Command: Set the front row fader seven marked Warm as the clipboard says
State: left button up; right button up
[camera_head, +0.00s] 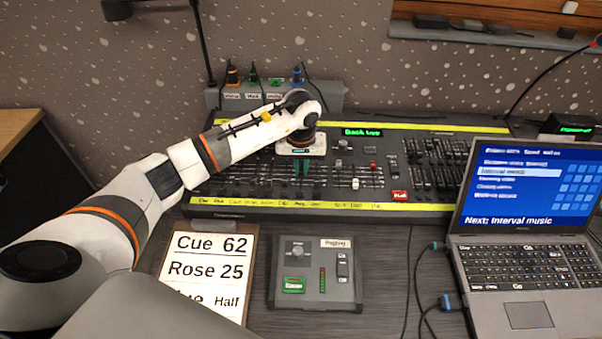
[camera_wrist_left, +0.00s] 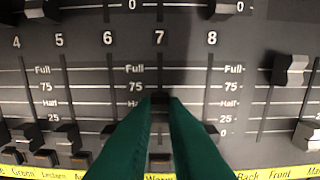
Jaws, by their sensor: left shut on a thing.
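The lighting desk (camera_head: 262,190) stands at the back of the table. My left gripper (camera_head: 301,168) reaches down to its front row from above. In the left wrist view its green fingers (camera_wrist_left: 160,103) are shut on the dark cap of fader seven (camera_wrist_left: 160,98), below the number 7. The cap sits close to the Half line, a little below 75; the fingers hide part of it. The yellow label strip below is partly covered, showing part of "Warm". The clipboard (camera_head: 208,270) reads "Cue 62", "Rose 25" and a partly hidden line ending "Half". My right gripper is not in view.
Neighbouring faders six (camera_wrist_left: 110,130) and eight (camera_wrist_left: 210,130) stand low, close beside the fingers. A small grey control box (camera_head: 314,272) and a laptop (camera_head: 520,250) stand in front of the desk. Cables run between them.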

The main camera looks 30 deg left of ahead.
aim_at(302, 166)
pick_arm(q)
jog(key=shift+w+a+b, duration=0.35)
jog(key=shift+w+b, duration=0.2)
jog(key=shift+w, duration=0.15)
jog(key=shift+w+a+b, duration=0.35)
jog(key=shift+w+b, duration=0.2)
jog(key=shift+w, duration=0.1)
jog(key=shift+r, duration=0.15)
jog(key=o, duration=0.4)
jog(key=shift+o, duration=0.2)
jog(key=shift+r+p, duration=0.85)
jog(key=shift+r, duration=0.4)
jog(key=shift+r, duration=0.1)
notch_tip(302, 166, up, 12)
jog(key=b, duration=0.1)
jog(key=shift+s+d, duration=0.25)
jog(key=shift+s, duration=0.2)
